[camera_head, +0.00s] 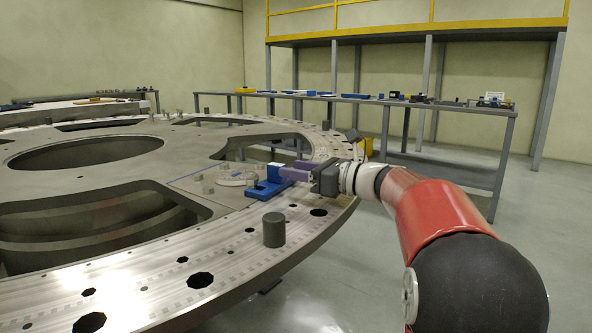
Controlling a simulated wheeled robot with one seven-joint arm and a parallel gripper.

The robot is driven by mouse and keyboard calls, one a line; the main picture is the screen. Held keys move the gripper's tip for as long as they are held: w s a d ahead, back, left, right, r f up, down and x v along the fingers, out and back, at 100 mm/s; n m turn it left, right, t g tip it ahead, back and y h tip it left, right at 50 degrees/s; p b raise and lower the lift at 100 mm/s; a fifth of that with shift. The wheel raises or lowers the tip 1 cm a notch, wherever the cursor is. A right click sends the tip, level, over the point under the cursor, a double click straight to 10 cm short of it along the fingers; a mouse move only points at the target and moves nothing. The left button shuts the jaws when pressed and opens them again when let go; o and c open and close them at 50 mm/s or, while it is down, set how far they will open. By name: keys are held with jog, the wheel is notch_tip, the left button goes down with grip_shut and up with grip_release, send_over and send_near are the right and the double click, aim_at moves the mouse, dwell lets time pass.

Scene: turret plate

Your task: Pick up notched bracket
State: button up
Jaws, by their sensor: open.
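A blue L-shaped piece (262,190), which looks like the notched bracket, rests on the turret plate (235,258) near its right rim. It has a low flat base and a raised block. My gripper (283,173) reaches in from the right, with its purple-grey fingers just above and right of the blue piece. It is open. The fingers overlap part of the piece in this view, and I cannot tell whether they touch it. The gap between the fingers is not clearly seen.
A dark grey cylinder (273,230) stands on the plate in front of the blue piece. Several small grey parts (230,179) lie to its left. The plate has large openings and several holes. A long bench (460,107) with blue and yellow items stands behind.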

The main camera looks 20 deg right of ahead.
aim_at(269, 165)
jog(key=shift+w+a, duration=0.1)
jog(key=x, duration=0.7)
jog(key=shift+w+a+p, duration=0.2)
jog(key=shift+a+p, duration=0.05)
jog(key=shift+p, duration=0.1)
jog(key=shift+f, duration=0.1)
grip_shut()
